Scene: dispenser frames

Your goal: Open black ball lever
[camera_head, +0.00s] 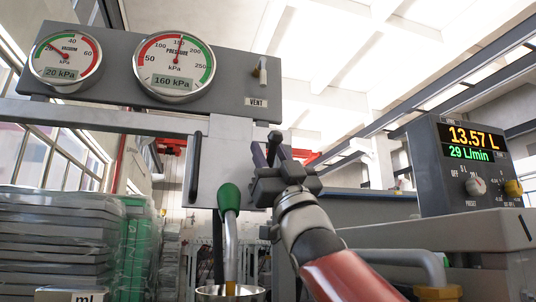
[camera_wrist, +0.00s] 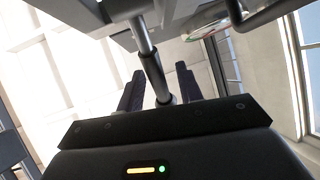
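My gripper (camera_head: 271,152) is raised in front of the grey panel (camera_head: 222,140), in the middle of the head view. In the wrist view its two dark fingers (camera_wrist: 160,88) stand apart, with a metal rod (camera_wrist: 150,60) running down between them. Gaps show beside the rod, so the fingers look open around it. A dark knob-like part (camera_head: 275,137) shows at the fingertips in the head view, likely the black ball lever. Its full shape is hidden by my gripper, and I cannot tell if they touch.
Vacuum (camera_head: 66,58) and pressure (camera_head: 174,66) gauges sit above, beside a vent valve (camera_head: 262,70). A black handle (camera_head: 195,166) is left of the panel's middle. A metal cup (camera_head: 231,293) is below the green lever. A display box (camera_head: 465,165) stands right, stacked trays (camera_head: 55,240) left.

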